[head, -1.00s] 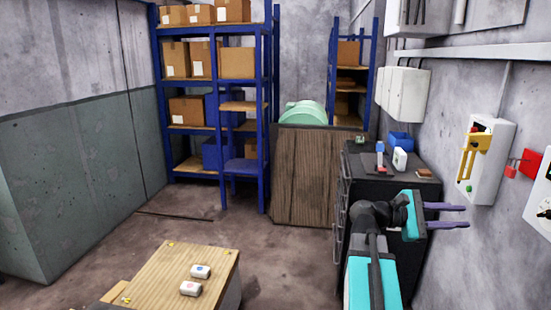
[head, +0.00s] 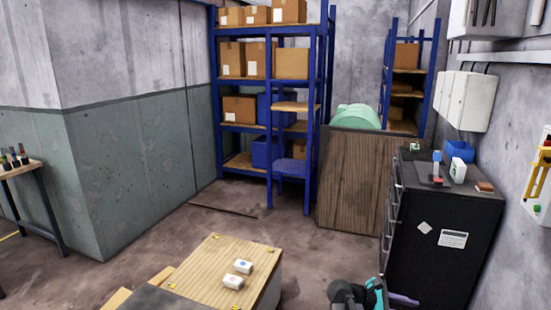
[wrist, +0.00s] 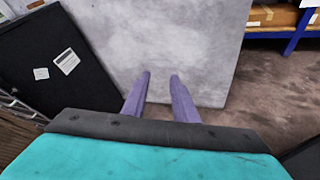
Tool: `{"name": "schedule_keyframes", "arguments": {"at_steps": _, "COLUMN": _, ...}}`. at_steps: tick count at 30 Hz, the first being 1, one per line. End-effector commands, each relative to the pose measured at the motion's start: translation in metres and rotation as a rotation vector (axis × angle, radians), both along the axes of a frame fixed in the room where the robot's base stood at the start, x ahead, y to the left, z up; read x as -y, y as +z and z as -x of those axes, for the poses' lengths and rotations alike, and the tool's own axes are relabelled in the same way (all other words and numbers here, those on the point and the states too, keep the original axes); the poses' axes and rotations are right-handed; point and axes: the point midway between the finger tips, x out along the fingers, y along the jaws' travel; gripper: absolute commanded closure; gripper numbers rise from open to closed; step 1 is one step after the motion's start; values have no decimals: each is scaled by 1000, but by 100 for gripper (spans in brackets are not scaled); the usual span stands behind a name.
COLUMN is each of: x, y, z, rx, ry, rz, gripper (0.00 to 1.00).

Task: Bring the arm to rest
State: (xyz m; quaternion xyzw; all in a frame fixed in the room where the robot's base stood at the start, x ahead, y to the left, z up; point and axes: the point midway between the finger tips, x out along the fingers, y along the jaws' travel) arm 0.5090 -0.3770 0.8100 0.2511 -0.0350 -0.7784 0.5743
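My arm (head: 345,292) shows only at the bottom edge of the head view, low and in front of the black drawer cabinet (head: 455,250). My gripper (head: 403,299) has a teal body and purple fingers and points to the right there. In the wrist view my gripper (wrist: 161,77) has its two purple fingers apart with nothing between them. Bare grey wall (wrist: 150,40) lies beyond the fingertips. The rest of the arm is cut off by the frame.
The cabinet carries a blue bin (head: 460,149) and small items. A wooden table (head: 215,270) with two white boxes stands at bottom centre. Blue shelving (head: 325,100) and a wooden panel (head: 350,180) stand behind.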

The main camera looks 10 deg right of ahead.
Motion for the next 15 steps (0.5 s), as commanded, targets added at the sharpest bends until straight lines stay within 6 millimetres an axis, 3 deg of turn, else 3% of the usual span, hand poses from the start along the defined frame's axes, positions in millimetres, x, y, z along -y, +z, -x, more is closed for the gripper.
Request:
{"name": "schedule_keyframes", "arguments": {"at_steps": 1, "x": -12, "y": -19, "z": 1, "rx": -7, "ry": 9, "rz": -29, "gripper": 74}}
{"name": "schedule_keyframes", "arguments": {"at_steps": 8, "x": -63, "y": -99, "z": 11, "rx": -12, "ry": 17, "rz": -162, "gripper": 74}}
{"name": "schedule_keyframes", "arguments": {"at_steps": 15, "x": -119, "y": -178, "z": 38, "rx": -9, "ry": -12, "rz": -303, "gripper": 74}}
